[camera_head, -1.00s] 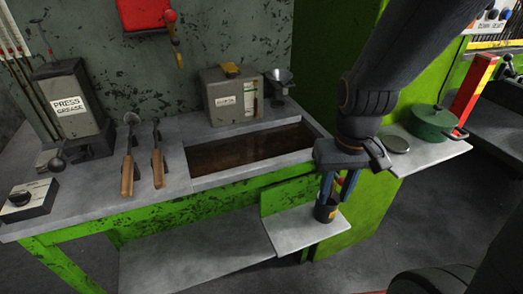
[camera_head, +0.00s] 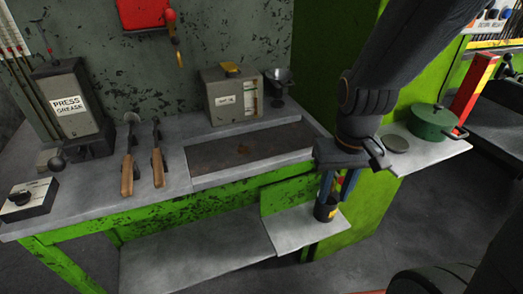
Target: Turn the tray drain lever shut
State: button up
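The tray (camera_head: 215,172) is set into the bench top. Its floor shows, dull grey-brown with a small dark spot, and little or no liquid stands in it. My gripper (camera_head: 337,196) points down in front of the tray's right end, over a low grey shelf (camera_head: 290,232). Its two blue fingers stand apart, close to a small dark cup (camera_head: 325,213) on that shelf. I cannot tell whether they touch it or grip anything. I cannot make out the drain lever; my gripper and arm hide part of that area.
A grey box with a gauge (camera_head: 226,100) and a small funnel (camera_head: 279,82) stand behind the tray. Two wooden-handled tools (camera_head: 127,172) lie left of it. A green pot (camera_head: 433,122) sits on the right shelf. A press grease dispenser (camera_head: 70,105) stands at the left.

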aim_at(341, 179)
jog(key=u, duration=0.45)
jog(key=k, duration=1.15)
jog(key=z, duration=0.45)
jog(key=i, duration=0.45)
